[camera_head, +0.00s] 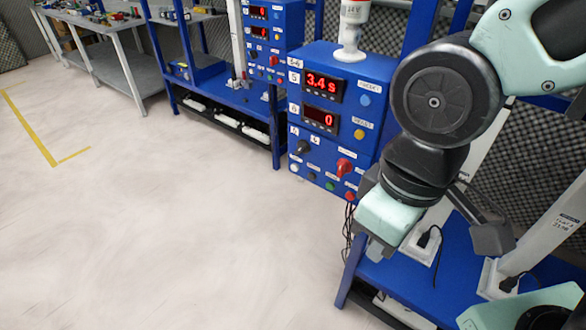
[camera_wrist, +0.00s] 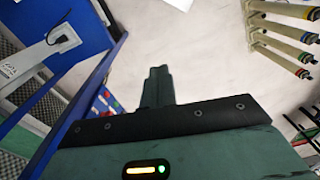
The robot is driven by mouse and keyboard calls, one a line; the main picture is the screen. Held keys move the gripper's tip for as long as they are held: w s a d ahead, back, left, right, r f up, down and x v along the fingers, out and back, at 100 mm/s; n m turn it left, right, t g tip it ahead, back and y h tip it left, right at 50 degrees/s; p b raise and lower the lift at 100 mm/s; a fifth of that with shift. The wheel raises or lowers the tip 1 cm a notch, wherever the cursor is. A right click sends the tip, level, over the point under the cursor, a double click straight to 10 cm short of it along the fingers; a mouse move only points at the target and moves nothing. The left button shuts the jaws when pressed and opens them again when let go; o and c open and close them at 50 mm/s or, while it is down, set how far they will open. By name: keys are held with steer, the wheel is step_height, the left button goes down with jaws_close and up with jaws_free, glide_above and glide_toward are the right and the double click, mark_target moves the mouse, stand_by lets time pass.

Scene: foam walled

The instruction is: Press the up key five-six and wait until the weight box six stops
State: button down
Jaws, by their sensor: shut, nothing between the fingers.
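A blue control box (camera_head: 336,85) stands on a blue bench in the head view. Its upper red display (camera_head: 323,87) reads 3.4 s and its lower display (camera_head: 321,118) reads 0. The small labels are too blurred to tell which key is up five-six. I cannot make out weight box six. My gripper (camera_wrist: 158,75) is shut and empty in the wrist view, pointing over the pale floor, apart from the control box.
A second blue control box (camera_head: 273,35) stands further back. White posts (camera_head: 555,225) with black cables stand on the blue bench at right. Grey work tables (camera_head: 120,65) line the back left. The floor (camera_head: 150,220) at left is clear, with a yellow line (camera_head: 25,125).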

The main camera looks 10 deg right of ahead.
mark_target(295, 167)
stand_by(0.3)
steer(key=w+a+f+t+y+b, duration=0.2)
steer(key=w+a+f+t+b, duration=0.1)
steer(key=w+a+f+b, duration=0.5)
steer(key=w+a+f+t+y+b, duration=0.35)
steer(key=w+a+f+b, duration=0.35)
steer(key=w, duration=0.3)
steer(key=w+f+m+t+h+b, duration=0.1)
steer(key=w+f+t+h+b, duration=0.2)
steer(key=b, duration=0.7)
steer(key=w+d+f+m+t+h+b, duration=0.1)
steer(key=w+f+t+h+b, duration=0.3)
steer(key=w+f+t+b, duration=0.3)
steer(key=w+t+b, duration=0.3)
steer(key=w+t, duration=0.1)
steer(key=t, duration=0.1)
steer(key=shift+f+b, duration=0.25)
steer(key=shift+b, duration=0.05)
steer(key=shift+d, duration=0.1)
steer(key=w+d, duration=0.6)
steer(key=shift+b, duration=0.45)
